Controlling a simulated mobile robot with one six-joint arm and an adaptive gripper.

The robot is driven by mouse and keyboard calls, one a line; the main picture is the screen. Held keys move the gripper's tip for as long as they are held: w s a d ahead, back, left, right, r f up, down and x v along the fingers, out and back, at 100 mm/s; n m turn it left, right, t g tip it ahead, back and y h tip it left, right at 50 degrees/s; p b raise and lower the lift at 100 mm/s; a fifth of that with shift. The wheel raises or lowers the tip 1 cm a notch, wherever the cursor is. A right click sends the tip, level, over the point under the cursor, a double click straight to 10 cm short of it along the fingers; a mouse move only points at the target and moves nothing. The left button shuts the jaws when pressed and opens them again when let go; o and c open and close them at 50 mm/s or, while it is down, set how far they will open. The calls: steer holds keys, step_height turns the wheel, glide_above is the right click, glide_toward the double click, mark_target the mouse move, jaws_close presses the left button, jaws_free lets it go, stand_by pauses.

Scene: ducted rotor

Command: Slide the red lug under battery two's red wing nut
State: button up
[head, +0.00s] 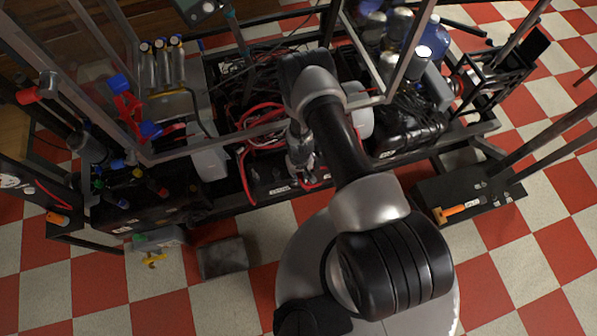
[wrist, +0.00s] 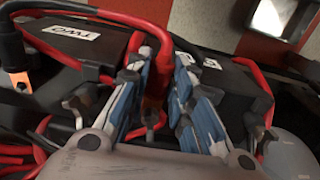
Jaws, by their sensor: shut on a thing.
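My gripper (wrist: 159,68) has its blue-grey fingers closed in around a red cable (wrist: 152,28), which arches over from the upper left and comes down between them. It also shows in the head view, pointing down over the front of the machine (head: 301,168). The red lug at the cable end is hidden or too small to tell. Battery two (wrist: 103,42) is the black box with an upside-down TWO label, left of the fingers. A dull wing nut (wrist: 76,108) stands at its near side. I cannot tell which nut is the red one.
Another black battery (wrist: 235,82) lies right of the fingers. Red cables (wrist: 28,150) crowd the lower left. In the head view, frame posts surround the machine, with more red cables (head: 258,112) behind my gripper. The checkered floor in front holds a grey block (head: 222,257).

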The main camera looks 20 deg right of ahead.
jaws_close()
steer(key=shift+s, duration=0.1)
steer(key=shift+s+p, duration=0.9)
steer(key=shift+s, duration=0.9)
steer(key=shift+s+r+p, duration=0.25)
steer(key=shift+r+p, duration=0.35)
steer(key=shift+r, duration=0.15)
steer(key=shift+s+r+p, duration=0.25)
steer(key=shift+r+p, duration=0.35)
steer(key=shift+r, duration=0.15)
